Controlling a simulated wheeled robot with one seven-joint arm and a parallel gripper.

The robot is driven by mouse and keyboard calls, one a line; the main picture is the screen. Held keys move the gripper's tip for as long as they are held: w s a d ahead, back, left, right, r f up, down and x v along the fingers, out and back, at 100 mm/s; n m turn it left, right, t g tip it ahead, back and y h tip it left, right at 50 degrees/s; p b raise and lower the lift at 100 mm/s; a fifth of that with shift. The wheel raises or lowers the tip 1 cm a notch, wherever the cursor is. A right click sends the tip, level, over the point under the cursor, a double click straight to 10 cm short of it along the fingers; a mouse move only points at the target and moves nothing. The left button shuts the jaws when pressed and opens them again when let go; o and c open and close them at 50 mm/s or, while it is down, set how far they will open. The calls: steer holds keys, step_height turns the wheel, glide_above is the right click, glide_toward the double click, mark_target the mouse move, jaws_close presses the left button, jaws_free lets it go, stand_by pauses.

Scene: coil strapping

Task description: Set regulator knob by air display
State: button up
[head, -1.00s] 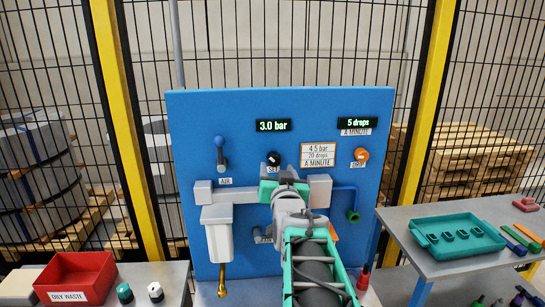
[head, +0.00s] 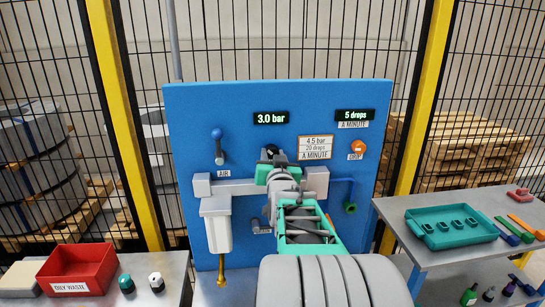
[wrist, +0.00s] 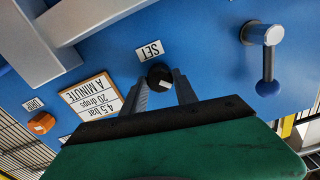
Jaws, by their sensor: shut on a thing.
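The black SET regulator knob (wrist: 159,73) sits on the blue panel (wrist: 215,75), with its SET label (wrist: 150,50) beside it in the wrist view. My gripper (wrist: 161,80) is shut on the knob, one finger on each side. In the head view the knob (head: 270,150) is mostly hidden behind my gripper (head: 273,158). The air display (head: 271,118) above it reads 3.0 bar. A sign (head: 315,148) to its right reads 4.5 bar, 20 drops a minute. The drip display (head: 355,115) reads 5 drops.
The orange DRIP knob (head: 358,147) is right of the sign. The blue-tipped AIR lever (head: 218,146) is at the left, above a grey pipe and white filter bowl (head: 217,232). A red oily-waste bin (head: 76,270) stands left; a teal tray (head: 452,228) lies right.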

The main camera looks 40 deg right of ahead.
jaws_close()
steer(key=shift+f+m+b, duration=0.1)
steer(key=shift+m+b, duration=0.2)
steer(key=shift+b, duration=0.25)
steer(key=shift+f+b, duration=0.1)
steer(key=shift+b, duration=0.3)
steer(key=m+b, duration=1)
steer(key=b, duration=0.2)
steer(key=shift+r, duration=0.2)
